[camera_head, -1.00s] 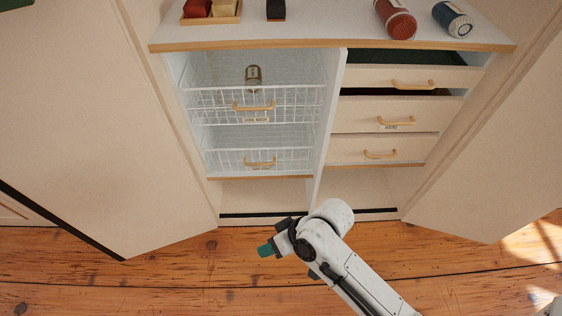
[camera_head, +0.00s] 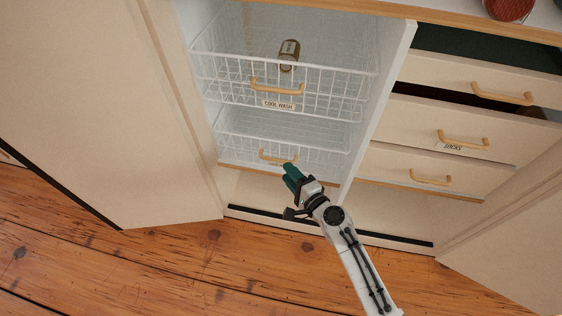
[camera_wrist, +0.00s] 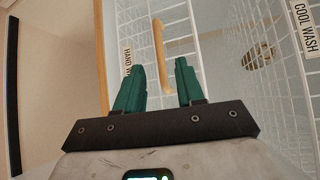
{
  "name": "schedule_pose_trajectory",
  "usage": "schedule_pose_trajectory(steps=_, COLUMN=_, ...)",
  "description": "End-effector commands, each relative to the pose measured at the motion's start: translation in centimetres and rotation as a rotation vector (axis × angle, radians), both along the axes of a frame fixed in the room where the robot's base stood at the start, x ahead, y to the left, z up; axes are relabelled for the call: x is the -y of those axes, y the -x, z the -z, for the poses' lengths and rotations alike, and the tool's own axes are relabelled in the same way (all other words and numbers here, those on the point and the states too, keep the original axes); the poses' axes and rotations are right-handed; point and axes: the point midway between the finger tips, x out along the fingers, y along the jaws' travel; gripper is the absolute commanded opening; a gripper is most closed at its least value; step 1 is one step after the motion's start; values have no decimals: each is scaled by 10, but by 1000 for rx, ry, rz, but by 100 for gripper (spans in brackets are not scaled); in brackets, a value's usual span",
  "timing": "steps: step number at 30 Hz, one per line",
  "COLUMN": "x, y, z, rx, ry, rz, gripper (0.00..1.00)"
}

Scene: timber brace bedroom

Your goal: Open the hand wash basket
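The hand wash basket is the lower white wire basket (camera_head: 240,145), seated inside the cabinet. Its wooden handle (camera_head: 277,157) is on its front, and part of its label is hidden by my gripper. In the wrist view the handle (camera_wrist: 159,50) appears between my two green fingers, with a label reading "HAND W..." (camera_wrist: 127,63) to its left. My gripper (camera_wrist: 159,65) is open, its fingers apart on either side of the handle in the picture. In the head view my gripper (camera_head: 290,168) is at the handle's right end. I cannot tell whether it touches the handle.
The upper wire basket, labelled "COOL WASH" (camera_head: 278,105), holds a brown can (camera_head: 288,54) and sits directly above. A white divider (camera_head: 378,110) stands right of the baskets. Drawers, one labelled "SOCKS" (camera_head: 452,147), are beyond it. An open cabinet door (camera_head: 100,110) stands at left.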

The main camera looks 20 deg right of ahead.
Motion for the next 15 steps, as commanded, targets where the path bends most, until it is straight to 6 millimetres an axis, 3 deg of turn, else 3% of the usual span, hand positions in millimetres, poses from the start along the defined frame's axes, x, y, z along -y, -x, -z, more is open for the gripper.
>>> schedule_pose_trajectory(steps=6, x=-7, y=-39, z=6, rx=1, ry=1, rz=-1, gripper=38)
schedule_pose_trajectory(steps=15, x=-11, y=-62, z=9, rx=1, ry=2, rz=-2, gripper=38)
